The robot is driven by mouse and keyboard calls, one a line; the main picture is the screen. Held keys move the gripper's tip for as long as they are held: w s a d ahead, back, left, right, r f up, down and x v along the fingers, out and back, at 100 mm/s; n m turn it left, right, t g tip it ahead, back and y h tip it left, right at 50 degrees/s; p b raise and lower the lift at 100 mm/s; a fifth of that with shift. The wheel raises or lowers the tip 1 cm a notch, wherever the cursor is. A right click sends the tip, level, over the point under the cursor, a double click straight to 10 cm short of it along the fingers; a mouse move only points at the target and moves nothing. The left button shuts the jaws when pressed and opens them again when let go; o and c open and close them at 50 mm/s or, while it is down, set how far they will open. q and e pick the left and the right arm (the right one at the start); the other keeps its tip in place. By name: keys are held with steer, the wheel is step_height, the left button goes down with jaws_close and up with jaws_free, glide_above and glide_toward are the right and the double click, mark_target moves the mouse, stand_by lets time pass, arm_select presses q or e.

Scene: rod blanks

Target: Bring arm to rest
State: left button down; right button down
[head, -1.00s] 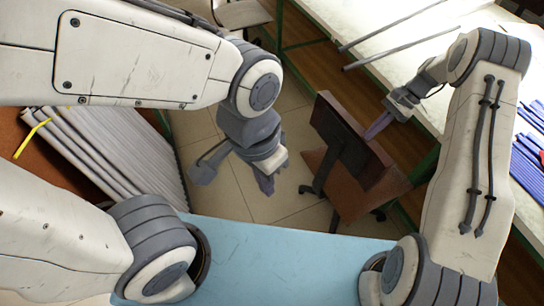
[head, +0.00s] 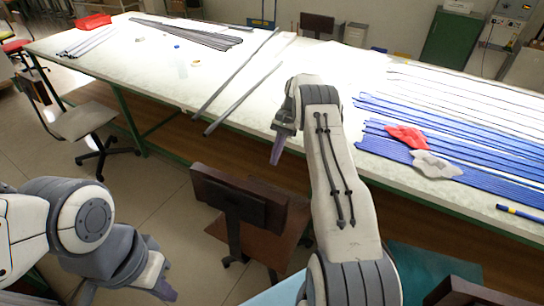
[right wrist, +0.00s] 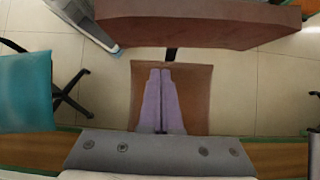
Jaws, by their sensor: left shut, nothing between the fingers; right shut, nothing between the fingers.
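My right gripper (head: 277,148) hangs at the front edge of the long white table, fingers pointing down, shut and empty. In the right wrist view its two purple fingers (right wrist: 161,100) lie side by side, with a brown chair seat (right wrist: 200,85) behind them. My left gripper (head: 166,291) is low at the bottom left of the head view, over the floor, shut and holding nothing. Both arms are apart from the rods on the table.
The white table (head: 225,145) bears two long grey rods (head: 238,100), blue rods (head: 450,145), a red cloth (head: 406,137) and a grey cloth (head: 437,165). A brown chair (head: 238,200) stands close below my right gripper. Another chair (head: 82,122) stands at left.

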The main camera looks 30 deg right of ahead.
steer(key=shift+w+d, duration=0.15)
steer(key=shift+w, duration=0.05)
steer(key=s+a+r+n+h, duration=0.1)
steer(key=s+a+r+n, duration=0.15)
steer(key=a+r, duration=0.4)
steer(key=s+a+r+n+h, duration=0.2)
steer(key=a+r+n, duration=0.1)
steer(key=a, duration=0.6)
steer(key=s+a+r+n+h, duration=0.1)
steer(key=s+a+r+n, duration=0.15)
steer(key=a+r, duration=0.4)
steer(key=s+a+r+n+t+h, duration=0.15)
steer(key=s+a+n, duration=0.35)
steer(key=s+a, duration=0.5)
steer(key=s+d+n+t, duration=0.1)
steer(key=s+n, duration=0.2)
steer(key=s, duration=0.5)
steer(key=s+d+f+n+t, duration=0.1)
steer(key=s+n, duration=0.2)
steer(key=s, duration=0.5)
steer(key=shift+d+f, duration=0.3)
steer(key=shift+d, duration=0.05)
steer(key=shift+y, duration=0.25)
